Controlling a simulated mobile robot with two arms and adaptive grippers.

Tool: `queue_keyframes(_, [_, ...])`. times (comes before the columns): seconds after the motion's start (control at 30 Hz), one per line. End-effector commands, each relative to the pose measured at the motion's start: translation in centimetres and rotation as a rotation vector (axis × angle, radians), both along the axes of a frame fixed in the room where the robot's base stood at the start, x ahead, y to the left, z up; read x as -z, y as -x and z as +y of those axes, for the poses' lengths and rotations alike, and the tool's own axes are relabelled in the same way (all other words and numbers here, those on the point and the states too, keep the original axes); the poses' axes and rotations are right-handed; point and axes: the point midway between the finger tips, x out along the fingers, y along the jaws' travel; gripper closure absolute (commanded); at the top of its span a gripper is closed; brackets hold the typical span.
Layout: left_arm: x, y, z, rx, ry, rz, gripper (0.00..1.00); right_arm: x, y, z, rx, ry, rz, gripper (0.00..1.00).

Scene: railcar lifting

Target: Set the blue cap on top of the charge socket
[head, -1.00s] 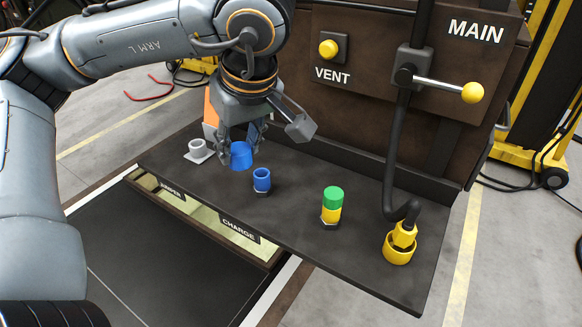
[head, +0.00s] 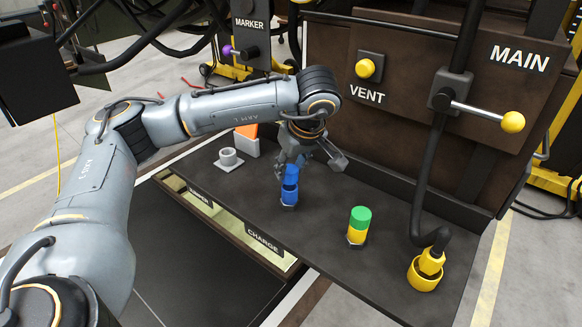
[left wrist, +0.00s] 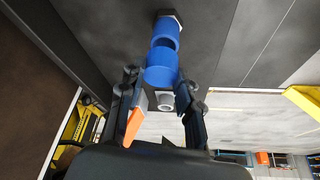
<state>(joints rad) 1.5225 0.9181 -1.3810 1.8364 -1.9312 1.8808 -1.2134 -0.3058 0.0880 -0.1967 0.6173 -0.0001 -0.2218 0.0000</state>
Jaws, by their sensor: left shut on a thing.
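My left gripper (head: 293,163) is shut on the blue cap (head: 292,171) and points down over the shelf. The blue charge socket (head: 289,193) stands upright on its dark hex base, behind the CHARGE label. In the head view the cap shows directly above and slightly behind the socket. In the left wrist view the cap (left wrist: 160,70) sits between the fingertips and overlaps the socket (left wrist: 167,31). I cannot tell whether cap and socket touch. My right gripper is not in view.
A yellow socket with a green cap (head: 360,220) stands to the right on the dark shelf (head: 320,235). Farther right is a yellow hose fitting (head: 427,272). A grey socket (head: 229,158) and an orange-and-white block (head: 246,140) are to the left. The VENT panel rises behind.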

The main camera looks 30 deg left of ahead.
Motion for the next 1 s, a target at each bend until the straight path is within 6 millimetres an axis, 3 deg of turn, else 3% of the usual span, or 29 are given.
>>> queue_keyframes(0.13, [1.2,0.1,0.0,0.001,0.0,0.0,0.83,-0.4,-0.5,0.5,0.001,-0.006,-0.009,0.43])
queue_keyframes(0.37, [1.3,0.1,0.0,0.001,0.0,-0.002,0.83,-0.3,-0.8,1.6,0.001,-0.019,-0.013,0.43])
queue_keyframes(0.7, [2.3,0.1,0.0,0.0,0.001,-0.002,0.83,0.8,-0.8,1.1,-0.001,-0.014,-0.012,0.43])
queue_keyframes(0.73, [2.3,0.1,0.0,0.0,0.001,-0.002,0.64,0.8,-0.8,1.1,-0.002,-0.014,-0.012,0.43])
queue_keyframes(0.83, [2.2,0.1,0.0,0.0,0.001,-0.002,0.44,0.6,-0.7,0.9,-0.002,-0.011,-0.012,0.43])
queue_keyframes(1.0, [2.1,0.1,0.0,0.0,0.001,-0.002,0.44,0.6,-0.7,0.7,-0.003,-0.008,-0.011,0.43])
